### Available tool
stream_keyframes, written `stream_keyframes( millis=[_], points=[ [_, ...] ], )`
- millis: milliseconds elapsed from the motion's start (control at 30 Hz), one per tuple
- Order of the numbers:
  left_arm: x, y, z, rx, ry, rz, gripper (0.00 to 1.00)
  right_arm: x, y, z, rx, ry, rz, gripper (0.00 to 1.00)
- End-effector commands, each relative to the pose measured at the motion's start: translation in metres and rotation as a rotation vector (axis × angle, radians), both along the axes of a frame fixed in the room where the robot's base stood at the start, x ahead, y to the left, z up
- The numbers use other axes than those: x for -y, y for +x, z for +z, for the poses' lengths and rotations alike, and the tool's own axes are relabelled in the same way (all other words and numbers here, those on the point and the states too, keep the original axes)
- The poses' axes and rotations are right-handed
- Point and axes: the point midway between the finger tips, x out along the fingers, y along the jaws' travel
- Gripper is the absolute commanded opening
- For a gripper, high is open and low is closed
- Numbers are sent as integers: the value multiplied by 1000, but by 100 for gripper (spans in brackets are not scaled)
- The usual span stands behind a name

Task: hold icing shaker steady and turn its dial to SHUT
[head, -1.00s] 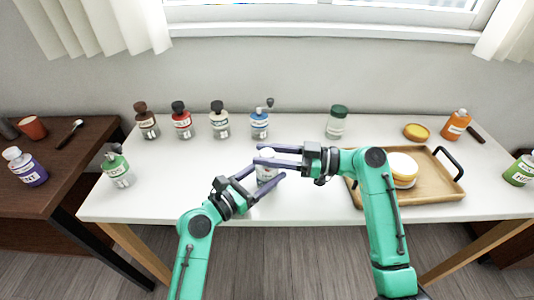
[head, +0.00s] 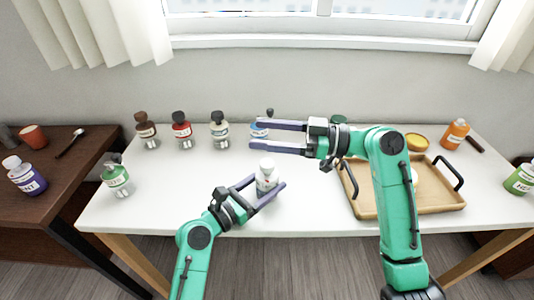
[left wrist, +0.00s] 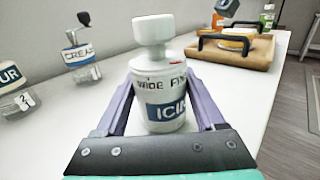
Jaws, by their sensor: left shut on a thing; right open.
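The icing shaker (head: 266,174) is a small white bottle standing upright near the front middle of the white table. My left gripper (head: 267,183) is shut on its body, one finger on each side. In the left wrist view the shaker (left wrist: 163,106) shows a blue label reading "ICI…". Its white dial (left wrist: 153,32) has a wide knob on top. The words "WIDE" and "FIN…" show on the collar below, with a small red mark at right. The word SHUT is not visible. My right gripper (head: 254,135) is open and empty, above and behind the shaker, apart from it.
A wooden tray (head: 436,207) lies at right, partly behind my right arm. A green bottle (head: 116,179) stands at left.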

Motion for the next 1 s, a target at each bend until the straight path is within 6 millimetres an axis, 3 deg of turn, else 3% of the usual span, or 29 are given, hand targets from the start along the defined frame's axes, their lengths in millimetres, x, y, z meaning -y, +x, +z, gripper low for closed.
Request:
stream_keyframes(
  millis=[100,400,433,500,767,1000],
  points=[
    [0,0,0,-1,1,0,9,0,0,10,0,0,1,74],
    [0,0,0,-1,1,0,9,0,0,11,-1,0,1,74],
    [0,0,0,-1,1,0,75,0,0,11,-1,0,0,74],
    [0,0,0,-1,1,0,100,0,0,11,-1,0,0,74],
    [-1,-1,0,-1,1,1,100,0,0,11,-1,0,0,74],
    [-34,-32,-2,-4,4,3,100,0,0,11,-1,0,0,74]
  ],
)
